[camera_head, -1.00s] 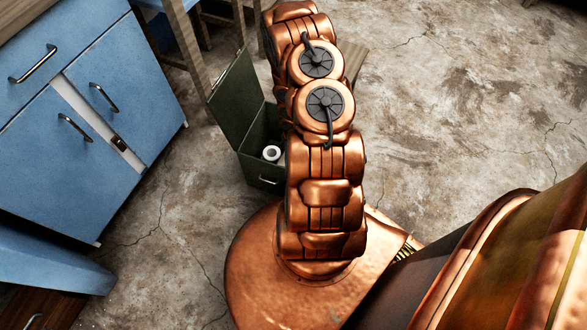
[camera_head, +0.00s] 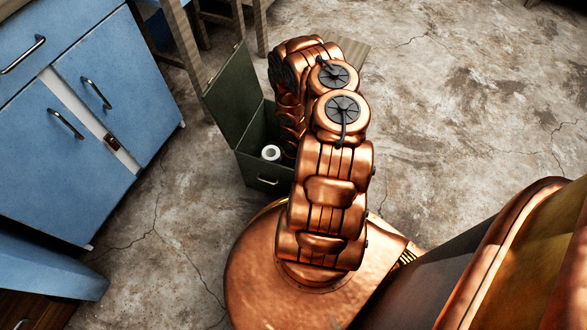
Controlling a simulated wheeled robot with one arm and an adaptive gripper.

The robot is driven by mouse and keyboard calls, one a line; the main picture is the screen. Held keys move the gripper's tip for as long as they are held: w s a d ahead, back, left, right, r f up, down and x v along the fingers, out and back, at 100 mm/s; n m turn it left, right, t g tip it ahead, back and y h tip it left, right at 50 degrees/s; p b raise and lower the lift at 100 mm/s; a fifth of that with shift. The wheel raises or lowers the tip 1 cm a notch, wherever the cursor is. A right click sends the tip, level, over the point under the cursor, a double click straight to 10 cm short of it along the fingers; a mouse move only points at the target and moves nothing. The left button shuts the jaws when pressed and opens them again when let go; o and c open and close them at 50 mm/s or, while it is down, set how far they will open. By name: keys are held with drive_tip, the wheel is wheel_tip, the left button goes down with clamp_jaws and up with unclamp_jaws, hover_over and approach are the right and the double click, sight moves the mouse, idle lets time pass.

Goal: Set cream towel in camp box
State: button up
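The camp box (camera_head: 263,181) is a dark green metal box on the concrete floor, left of my arm. Its lid (camera_head: 232,97) stands open and tilts up to the left. A white roll (camera_head: 271,153) shows inside the box. My copper arm reaches over the right part of the box and hides that part of its inside. My gripper is hidden behind the arm's own links. No cream towel can be made out in this view.
Blue cabinets (camera_head: 60,130) with metal handles stand at the left. Wooden legs (camera_head: 185,45) of a piece of furniture stand behind the box. The concrete floor (camera_head: 470,110) at the right is clear.

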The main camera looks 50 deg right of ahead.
drive_tip(key=shift+f, duration=0.1)
drive_tip(key=o, duration=1.1)
drive_tip(key=shift+r, duration=0.2)
